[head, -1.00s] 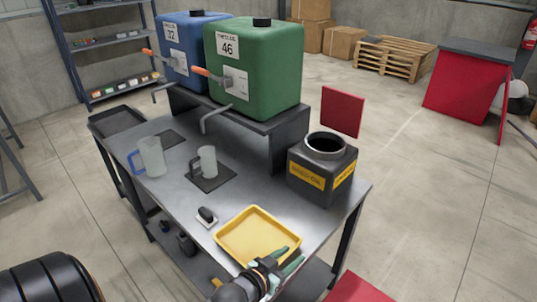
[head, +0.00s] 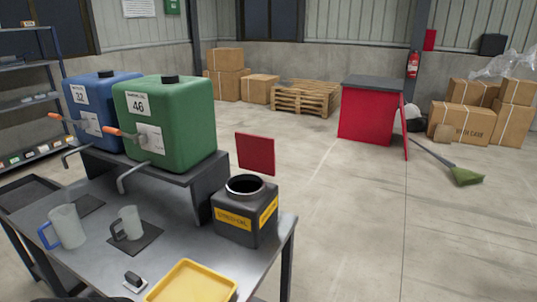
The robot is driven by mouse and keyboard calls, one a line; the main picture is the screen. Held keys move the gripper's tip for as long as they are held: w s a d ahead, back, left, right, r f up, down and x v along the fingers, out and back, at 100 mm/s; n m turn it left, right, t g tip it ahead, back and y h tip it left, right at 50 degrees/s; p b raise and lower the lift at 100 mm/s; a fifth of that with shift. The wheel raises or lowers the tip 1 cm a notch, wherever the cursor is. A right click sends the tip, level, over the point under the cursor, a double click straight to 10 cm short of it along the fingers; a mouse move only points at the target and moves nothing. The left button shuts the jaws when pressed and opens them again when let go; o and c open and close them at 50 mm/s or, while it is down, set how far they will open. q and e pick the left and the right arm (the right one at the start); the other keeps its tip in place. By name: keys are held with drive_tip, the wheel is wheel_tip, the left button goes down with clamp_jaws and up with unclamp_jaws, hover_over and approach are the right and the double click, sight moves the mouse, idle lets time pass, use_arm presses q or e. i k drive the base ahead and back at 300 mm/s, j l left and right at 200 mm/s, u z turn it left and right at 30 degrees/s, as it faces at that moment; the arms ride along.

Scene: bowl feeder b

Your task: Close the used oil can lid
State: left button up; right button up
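The used oil can (head: 247,212) is a dark grey square can with yellow labels. It stands on the right part of the metal workbench (head: 85,268). Its round neck (head: 246,187) is open at the top. A red square lid (head: 255,153) stands upright behind the neck, tilted open. Neither of my grippers can be made out in the head view; only a dark shape shows at the bottom left edge.
A green tank (head: 165,125) and a blue tank (head: 90,100) with taps stand on a raised shelf left of the can. Two jugs (head: 66,227) (head: 130,223), a small dark-handled item (head: 134,281) and a yellow tray (head: 192,283) are on the bench.

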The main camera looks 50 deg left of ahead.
sight(255, 153)
drive_tip(key=i+l+z, duration=0.1)
drive_tip(key=l, duration=0.3)
drive_tip(key=i+l+z, duration=0.15)
drive_tip(key=l, duration=0.25)
drive_tip(key=i+l, duration=0.6)
drive_tip(key=l, duration=0.25)
drive_tip(key=i+u, duration=0.4)
drive_tip(key=i, duration=0.2)
drive_tip(key=i+l+u, duration=0.25)
drive_tip(key=i+u, duration=0.15)
drive_tip(key=i, duration=0.15)
drive_tip(key=i+u, duration=0.6)
drive_tip(key=u, duration=0.15)
drive_tip(key=i+l+u, duration=0.2)
drive_tip(key=u, duration=0.15)
drive_tip(key=i+l+u, duration=0.1)
drive_tip(key=u, duration=0.3)
drive_tip(key=i+l+u, duration=0.2)
drive_tip(key=i+u, duration=0.25)
drive_tip(key=l+u, duration=0.2)
drive_tip(key=u, duration=0.2)
drive_tip(key=i+l+u, duration=0.15)
drive_tip(key=u, duration=0.2)
drive_tip(key=i+l+u, duration=0.3)
drive_tip(key=l+u, duration=0.15)
drive_tip(key=u, duration=0.2)
